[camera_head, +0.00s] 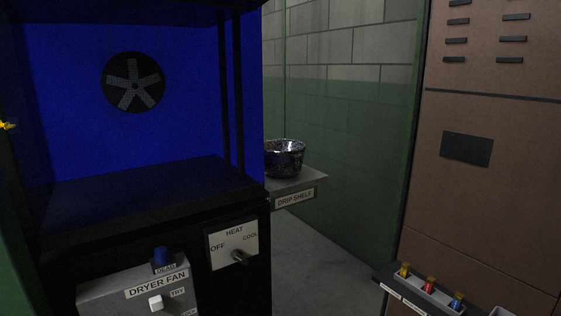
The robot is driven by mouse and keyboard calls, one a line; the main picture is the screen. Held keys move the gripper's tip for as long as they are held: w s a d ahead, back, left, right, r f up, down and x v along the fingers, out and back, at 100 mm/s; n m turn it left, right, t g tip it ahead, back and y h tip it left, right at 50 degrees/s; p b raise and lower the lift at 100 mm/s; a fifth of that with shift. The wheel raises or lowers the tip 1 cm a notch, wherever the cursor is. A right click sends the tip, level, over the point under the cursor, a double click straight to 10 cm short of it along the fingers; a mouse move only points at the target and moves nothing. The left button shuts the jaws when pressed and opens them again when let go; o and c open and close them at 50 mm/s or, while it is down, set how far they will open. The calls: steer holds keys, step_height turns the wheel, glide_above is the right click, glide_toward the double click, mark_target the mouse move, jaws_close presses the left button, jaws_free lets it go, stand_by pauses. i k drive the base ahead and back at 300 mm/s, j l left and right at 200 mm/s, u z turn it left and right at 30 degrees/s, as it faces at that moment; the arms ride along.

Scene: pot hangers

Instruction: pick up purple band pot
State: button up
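A dark, shiny round pot (287,159) sits upright on the drip shelf (310,183), just right of the blue dryer cabinet. Its rim looks speckled and silvery, and its body has a dark bluish-purple tint. I cannot clearly make out a separate purple band in the dim light. The cabinet's edge meets or hides the pot's left side. My gripper is not in view.
A blue-lit dryer cabinet (140,185) with a fan (133,82) and a dryer fan control box (140,285) fills the left. A brown panel (495,170) stands right, above a tray of coloured pegs (430,286). Bare floor (320,255) lies between.

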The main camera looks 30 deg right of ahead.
mark_target(283, 158)
steer(key=z, duration=1.25)
steer(key=i+j+z, duration=0.1)
steer(key=z, duration=0.25)
steer(key=i+j+z, duration=0.1)
steer(key=z, duration=0.2)
steer(key=j+z, duration=0.2)
steer(key=z, duration=0.15)
steer(key=i+j, duration=0.2)
steer(key=j, duration=0.2)
steer(key=i+j, duration=0.2)
steer(key=j, duration=0.2)
steer(key=i+j, duration=0.55)
steer(key=i, duration=0.2)
